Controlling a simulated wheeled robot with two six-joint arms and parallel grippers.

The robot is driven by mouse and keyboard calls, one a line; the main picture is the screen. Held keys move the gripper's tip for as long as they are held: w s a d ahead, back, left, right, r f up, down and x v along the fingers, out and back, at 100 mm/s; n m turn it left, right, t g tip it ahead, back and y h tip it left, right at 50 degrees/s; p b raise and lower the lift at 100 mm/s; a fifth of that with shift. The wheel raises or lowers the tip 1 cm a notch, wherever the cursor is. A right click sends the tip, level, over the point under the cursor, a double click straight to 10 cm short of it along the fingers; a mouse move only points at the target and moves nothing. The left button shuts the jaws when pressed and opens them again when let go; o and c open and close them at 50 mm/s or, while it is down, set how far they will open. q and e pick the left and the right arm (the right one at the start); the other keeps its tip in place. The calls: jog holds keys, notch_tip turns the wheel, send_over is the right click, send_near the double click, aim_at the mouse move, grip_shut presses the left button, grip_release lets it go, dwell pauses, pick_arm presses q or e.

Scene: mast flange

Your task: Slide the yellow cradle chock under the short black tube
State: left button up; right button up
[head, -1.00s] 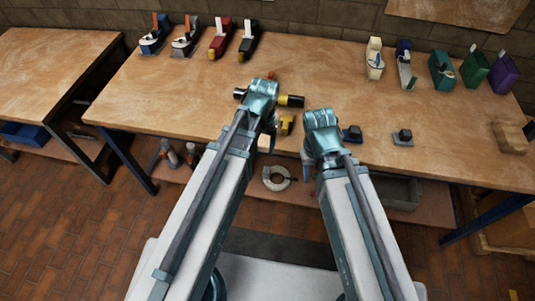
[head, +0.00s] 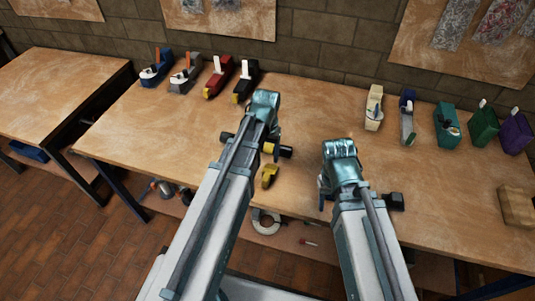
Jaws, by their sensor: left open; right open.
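The yellow cradle chock (head: 269,177) lies on the bench, just in front of the right part of the short black tube (head: 286,152). The tube lies roughly crosswise and has a yellow band; my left arm hides its middle, and its left end shows past the arm. The chock is apart from my grippers and not under the tube in this view. My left gripper (head: 264,102) is beyond the tube, its fingers mostly hidden by its own wrist. My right gripper (head: 338,155) is to the right of the chock, empty, its fingertips largely hidden.
A black block (head: 393,201) stands right of my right arm. Several tape-dispenser-like items line the back, including a red one (head: 219,77) and a green one (head: 484,127). A wooden block (head: 517,206) sits at the right. Bench surface between the groups is clear.

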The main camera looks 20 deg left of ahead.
aim_at(267, 175)
pick_arm(q)
notch_tip(267, 175, down, 13)
jog(key=b, duration=1.3)
jog(key=shift+f, duration=0.2)
jog(key=shift+c, duration=0.2)
grip_shut()
